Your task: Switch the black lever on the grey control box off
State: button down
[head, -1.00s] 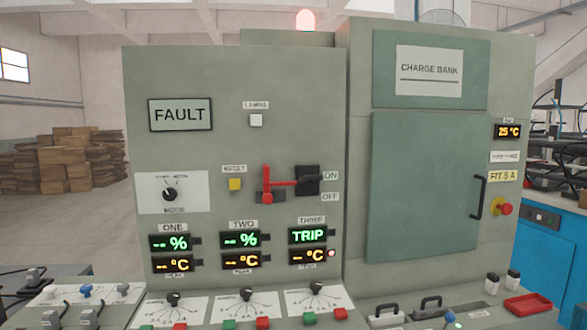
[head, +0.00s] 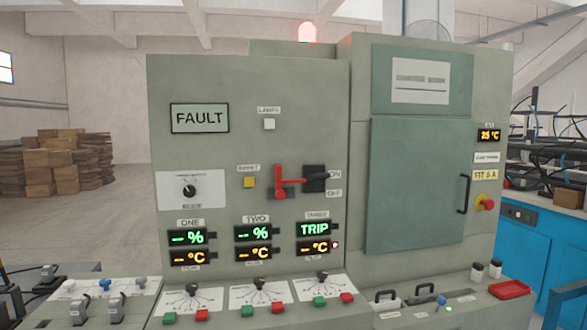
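The grey control box (head: 240,90) is a tall grey-green cabinet in the head view. A black lever (head: 316,172) sits on a dark plate right of its middle. The lever points right, level with the ON label (head: 335,174); the OFF label (head: 334,193) is just below. A red upright piece with a crossbar (head: 281,181) stands directly left of the lever and reaches towards it. I cannot tell whether it touches the lever. My gripper is not in view.
A FAULT panel (head: 200,118), a yellow button (head: 249,182) and a red beacon (head: 307,32) are on the cabinet. TRIP shows on the third display (head: 313,229). A sloped desk with knobs and buttons (head: 262,295) juts out below. Small levers (head: 80,308) stand lower left.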

aim_at(323, 177)
jog(key=u, duration=0.1)
jog(key=i, duration=1)
jog(key=z, duration=0.05)
